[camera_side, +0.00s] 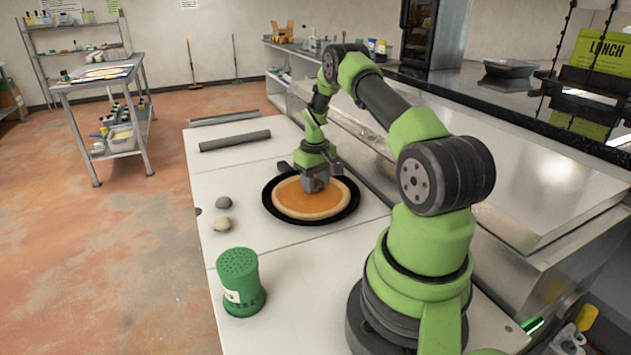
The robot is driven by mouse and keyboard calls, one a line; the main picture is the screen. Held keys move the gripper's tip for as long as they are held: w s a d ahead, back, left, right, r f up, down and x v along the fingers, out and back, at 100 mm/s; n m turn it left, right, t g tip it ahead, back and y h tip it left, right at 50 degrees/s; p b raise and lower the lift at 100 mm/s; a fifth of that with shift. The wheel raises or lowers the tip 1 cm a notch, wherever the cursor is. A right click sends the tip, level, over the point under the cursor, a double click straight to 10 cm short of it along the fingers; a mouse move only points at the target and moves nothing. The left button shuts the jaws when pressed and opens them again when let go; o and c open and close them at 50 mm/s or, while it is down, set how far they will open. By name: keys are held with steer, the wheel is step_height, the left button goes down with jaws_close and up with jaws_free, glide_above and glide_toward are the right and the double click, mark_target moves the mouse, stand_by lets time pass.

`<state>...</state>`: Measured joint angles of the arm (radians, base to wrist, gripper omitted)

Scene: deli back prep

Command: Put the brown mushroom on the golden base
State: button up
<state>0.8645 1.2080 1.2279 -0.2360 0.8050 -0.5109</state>
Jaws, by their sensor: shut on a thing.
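The golden base (312,213) is a round crust with an orange top, lying in a black round pan (268,209) on the white worktop. My gripper (316,185) points down over the far half of the base, shut on the brown mushroom (318,184). The mushroom is mostly hidden by the fingers, with only a small brown patch showing. I cannot tell whether it touches the base or hangs just above it.
A grey mushroom-like piece (223,202) and a pale one (222,224) lie left of the pan. A green shaker (240,282) stands at the front left. A dark grey roll (235,140) lies behind. A steel counter (480,170) edges the right.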

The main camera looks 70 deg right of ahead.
steer(key=shift+f, duration=0.1)
steer(key=o, duration=0.9)
step_height(320, 180, up, 12)
steer(key=w+a+r+t, duration=0.2)
steer(key=w+a+r, duration=0.1)
steer(key=a+r, duration=0.65)
steer(key=s+a+r+n+t, duration=0.15)
steer(key=s+a+r, duration=0.3)
steer(key=a, duration=0.45)
steer(key=s+a+r+t, duration=0.25)
steer(key=a+r, duration=0.25)
steer(key=a, duration=0.5)
steer(key=s+a, duration=0.1)
steer(key=s, duration=0.1)
steer(key=s+a+y, duration=0.1)
steer(key=s+a, duration=0.1)
steer(key=s, duration=0.1)
steer(key=s+a+f+t+y, duration=0.1)
steer(key=s+a, duration=0.1)
steer(key=shift+s+n, duration=0.3)
steer(key=shift+n, duration=0.05)
